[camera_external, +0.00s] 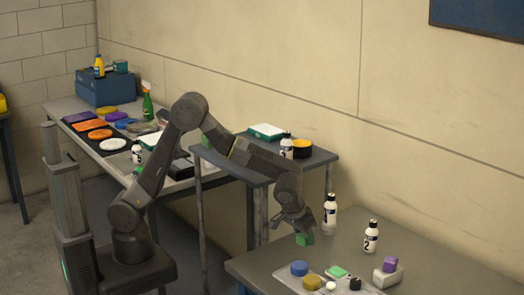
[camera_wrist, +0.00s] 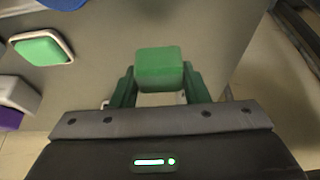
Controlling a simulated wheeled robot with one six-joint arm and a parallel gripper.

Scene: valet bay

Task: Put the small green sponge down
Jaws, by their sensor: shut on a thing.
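My gripper (camera_external: 300,222) is shut on a small green sponge (camera_wrist: 160,69), a rounded block held between the two fingertips. In the external view the sponge (camera_external: 305,239) hangs at the left edge of the near right table (camera_external: 260,265). A gap between sponge and tabletop cannot be judged with certainty. The wrist view shows grey tabletop beyond it and floor to the right. A second green item with a pale rim (camera_wrist: 42,48) lies on that table, also seen in the external view (camera_external: 337,272).
The near table also holds a tray with a blue round pad (camera_external: 299,268), two white bottles (camera_external: 330,212) (camera_external: 371,237), and a purple block on a white block (camera_external: 388,275). A higher grey stand (camera_external: 262,170) and a crowded long table (camera_external: 70,108) are behind.

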